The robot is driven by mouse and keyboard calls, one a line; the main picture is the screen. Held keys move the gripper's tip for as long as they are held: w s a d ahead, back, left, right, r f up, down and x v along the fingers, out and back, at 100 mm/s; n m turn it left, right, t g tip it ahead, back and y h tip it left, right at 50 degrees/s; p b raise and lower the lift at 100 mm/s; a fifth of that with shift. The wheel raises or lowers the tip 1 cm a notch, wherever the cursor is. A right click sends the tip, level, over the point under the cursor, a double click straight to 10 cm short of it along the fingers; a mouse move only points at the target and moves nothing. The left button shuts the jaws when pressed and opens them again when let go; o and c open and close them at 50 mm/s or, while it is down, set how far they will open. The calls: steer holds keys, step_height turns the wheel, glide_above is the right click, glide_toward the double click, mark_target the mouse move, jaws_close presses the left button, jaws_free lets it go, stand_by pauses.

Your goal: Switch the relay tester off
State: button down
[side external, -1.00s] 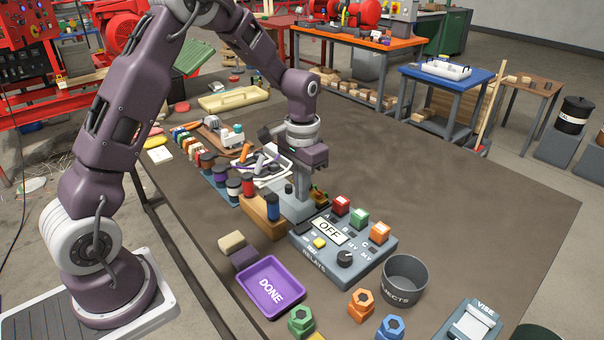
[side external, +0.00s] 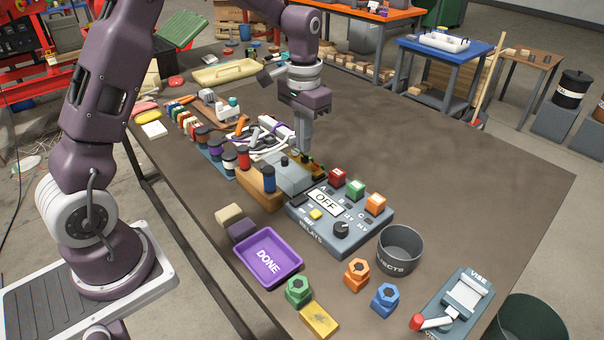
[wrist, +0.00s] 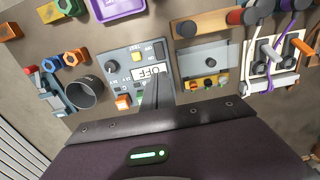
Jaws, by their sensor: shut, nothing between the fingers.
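The relay tester (side external: 352,240) is a grey box marked RELAYS, with a display (side external: 326,202) that reads OFF. It carries a black knob (side external: 341,230), a yellow button (side external: 316,214), a dark button (side external: 299,200), and red, green and orange blocks along its far side. The tester also shows in the wrist view (wrist: 118,70), where the knob (wrist: 112,66) and yellow button (wrist: 136,57) are clear. My gripper (side external: 303,148) is shut and empty, pointing down behind the tester's far left corner. In the wrist view its fingers cover part of the tester near the display.
A grey box (side external: 288,176) and a wooden rack (side external: 256,190) stand left of the tester. A purple DONE tray (side external: 244,262), a REJECTS bin (side external: 400,258), coloured hex pieces and a vise (side external: 459,305) lie in front. The table's right side is clear.

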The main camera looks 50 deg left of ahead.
mark_target(303, 197)
step_height(303, 197, down, 14)
steer(key=shift+f, duration=0.1)
stand_by(0.4)
steer(key=shift+f, duration=0.1)
stand_by(0.4)
steer(key=shift+s+r, duration=0.25)
steer(key=shift+s, duration=0.5)
steer(key=shift+r, duration=0.15)
step_height(303, 197, up, 14)
steer(key=s, duration=0.2)
steer(key=shift+f, duration=0.2)
